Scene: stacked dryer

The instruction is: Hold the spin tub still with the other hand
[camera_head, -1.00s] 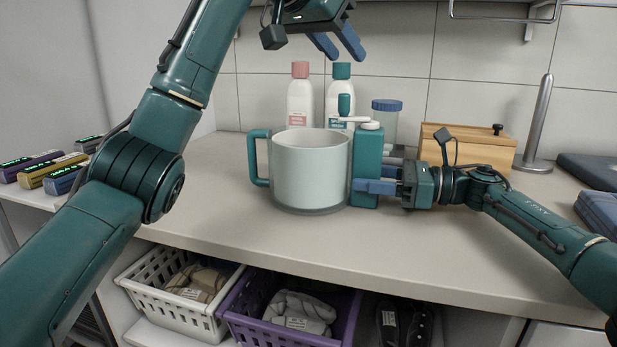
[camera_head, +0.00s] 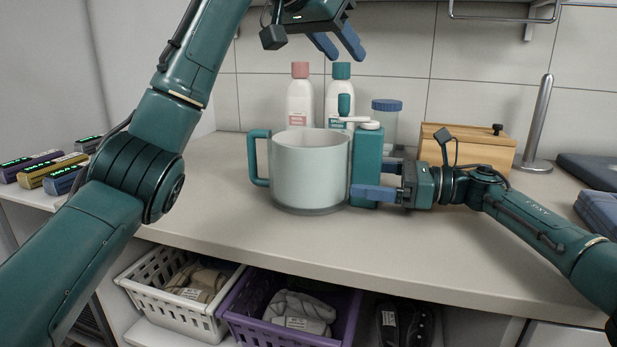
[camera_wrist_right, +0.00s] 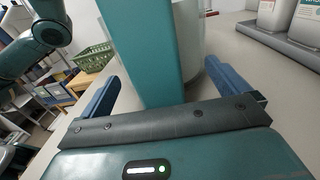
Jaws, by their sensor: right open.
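The spin tub (camera_head: 310,175) is a pale mint, open-topped tub standing upright on the counter. It has a teal loop handle (camera_head: 259,158) on its left and a teal upright housing (camera_head: 367,155) on its right, with a white crank arm and teal knob (camera_head: 345,105) on top. My right gripper (camera_head: 380,181) is open at the right of the housing; in the right wrist view its blue fingers (camera_wrist_right: 162,90) are spread either side of the teal housing (camera_wrist_right: 142,45), with gaps visible. My left gripper (camera_head: 338,45) is open and empty, high above the tub.
A pink-capped bottle (camera_head: 300,95), a teal-capped bottle (camera_head: 340,90) and a blue-lidded jar (camera_head: 386,120) stand behind the tub. A wooden box (camera_head: 465,150) and metal post (camera_head: 541,125) are at right. The counter front (camera_head: 250,232) is clear.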

